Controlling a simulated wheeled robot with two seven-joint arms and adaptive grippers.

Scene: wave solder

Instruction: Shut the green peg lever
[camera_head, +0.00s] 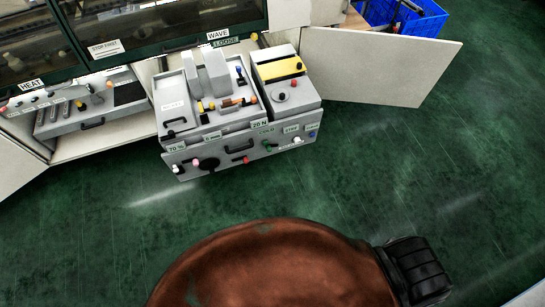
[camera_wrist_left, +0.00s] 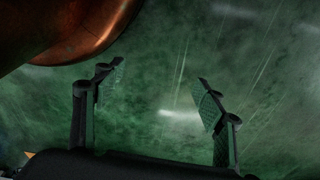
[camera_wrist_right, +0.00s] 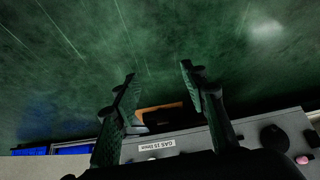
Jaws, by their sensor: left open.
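The green peg lever (camera_head: 267,144) shows in the head view as a small green knob on the front panel (camera_head: 225,160) of the pulled-out grey unit. It is too small to tell its angle. My left gripper (camera_wrist_left: 160,88) is open and empty over bare green floor in the left wrist view. My right gripper (camera_wrist_right: 158,75) is open in the right wrist view, its fingers apart with nothing clearly between the tips. A labelled grey panel (camera_wrist_right: 185,145) lies beyond its fingers.
An open cabinet door (camera_head: 385,65) stands to the right. A blue crate (camera_head: 410,20) is behind it. The floor (camera_head: 400,160) in front is clear.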

